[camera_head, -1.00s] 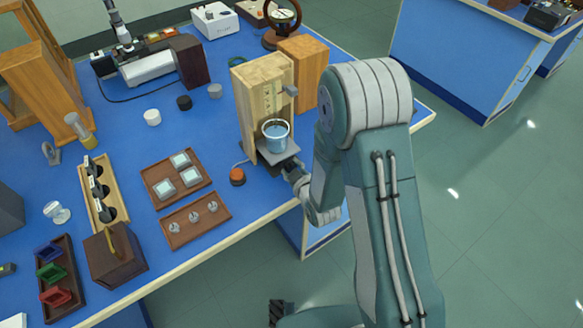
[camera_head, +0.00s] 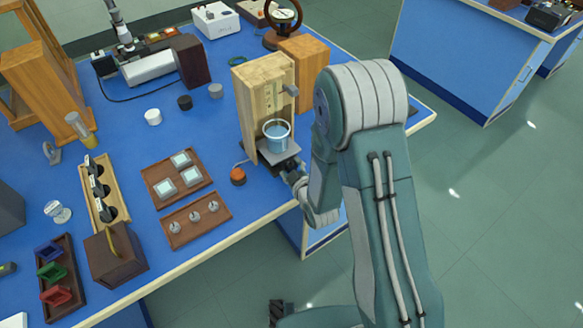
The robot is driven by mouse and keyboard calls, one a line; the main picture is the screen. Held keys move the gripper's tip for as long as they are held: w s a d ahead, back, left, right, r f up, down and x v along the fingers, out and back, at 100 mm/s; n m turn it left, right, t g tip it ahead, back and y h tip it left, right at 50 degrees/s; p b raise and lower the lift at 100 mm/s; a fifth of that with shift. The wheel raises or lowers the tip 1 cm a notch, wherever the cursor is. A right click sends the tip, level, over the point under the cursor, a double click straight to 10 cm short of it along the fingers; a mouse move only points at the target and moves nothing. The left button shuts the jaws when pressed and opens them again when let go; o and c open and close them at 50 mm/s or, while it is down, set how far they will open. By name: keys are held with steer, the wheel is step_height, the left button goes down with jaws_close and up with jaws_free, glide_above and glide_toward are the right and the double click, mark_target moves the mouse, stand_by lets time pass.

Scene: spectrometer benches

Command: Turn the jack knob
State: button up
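A small grey jack platform (camera_head: 289,161) stands at the foot of an open wooden housing (camera_head: 246,115) near the bench's front edge. A beaker of blue liquid (camera_head: 277,139) sits on the platform. My gripper (camera_head: 290,170) is at the front of the jack, just below the platform's front edge. The jack knob cannot be made out; my gripper and the platform cover that spot. The gripper's fingers are small, dark and partly hidden, so I cannot tell whether they are open or shut.
An orange-red button (camera_head: 237,175) on a cable lies left of the jack. Two brown trays, one with square pieces (camera_head: 163,177) and one with small metal parts (camera_head: 172,222), lie further left. A wooden block (camera_head: 307,62) stands behind the housing.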

mark_target(291, 164)
steer(key=shift+r, duration=0.1)
step_height(291, 164, up, 10)
steer(key=shift+f, duration=0.15)
stand_by(0.5)
